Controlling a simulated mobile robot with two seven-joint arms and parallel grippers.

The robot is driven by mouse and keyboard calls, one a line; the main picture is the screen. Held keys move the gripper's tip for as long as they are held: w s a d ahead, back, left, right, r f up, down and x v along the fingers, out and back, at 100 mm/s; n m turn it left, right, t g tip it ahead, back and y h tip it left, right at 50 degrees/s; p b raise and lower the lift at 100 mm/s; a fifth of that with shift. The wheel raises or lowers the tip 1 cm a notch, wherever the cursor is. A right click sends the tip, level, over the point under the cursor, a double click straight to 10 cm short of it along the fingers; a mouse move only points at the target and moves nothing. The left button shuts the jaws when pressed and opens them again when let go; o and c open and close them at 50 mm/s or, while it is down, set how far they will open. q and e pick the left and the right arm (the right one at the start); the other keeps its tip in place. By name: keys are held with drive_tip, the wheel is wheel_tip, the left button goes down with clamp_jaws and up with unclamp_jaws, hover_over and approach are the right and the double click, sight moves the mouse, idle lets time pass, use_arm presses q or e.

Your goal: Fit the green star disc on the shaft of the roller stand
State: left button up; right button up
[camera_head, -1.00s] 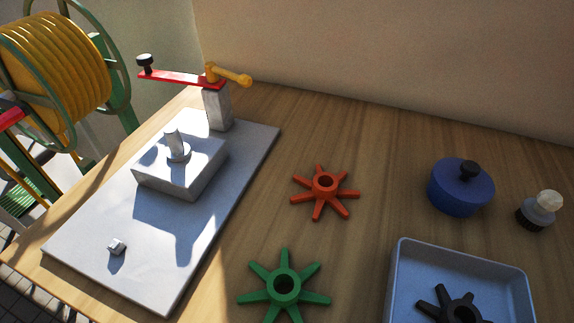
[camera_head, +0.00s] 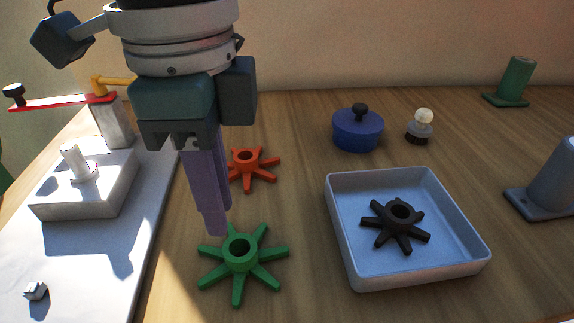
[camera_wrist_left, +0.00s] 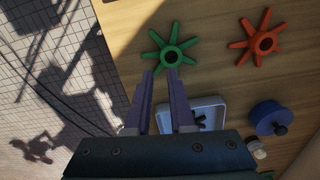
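The green star disc (camera_head: 240,266) lies flat on the wooden table, its centre hole facing up. It also shows in the left wrist view (camera_wrist_left: 182,46), just beyond the fingertips. The roller stand has a white block (camera_head: 60,200) with an upright, bare shaft (camera_head: 73,160) on a pale base plate (camera_head: 110,260). A red arm (camera_head: 60,102) with a yellow handle sits on a post behind it. My left gripper (camera_head: 216,232) points down above and just behind the green disc, apart from it. Its purple fingers (camera_wrist_left: 160,72) are spread, with nothing between them. My right gripper is not in view.
An orange-red star disc (camera_head: 262,176) lies behind my left fingers. A pale blue tray (camera_head: 340,245) to the right holds a black star disc (camera_head: 385,222). A blue lidded pot (camera_head: 357,133) and a small knob-topped item (camera_head: 420,133) stand behind it. Grey (camera_head: 555,180) and green (camera_head: 515,80) stands are far right.

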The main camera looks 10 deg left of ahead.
sight(238, 259)
use_arm(q)
drive_tip(key=f, duration=0.6)
drive_tip(key=f+b, duration=0.1)
drive_tip(key=f, duration=0.2)
drive_tip(key=shift+w+d+f, duration=0.25)
drive_tip(key=shift+w+f, duration=0.05)
drive_tip(key=shift+c, duration=0.4)
clamp_jaws()
idle(0.6)
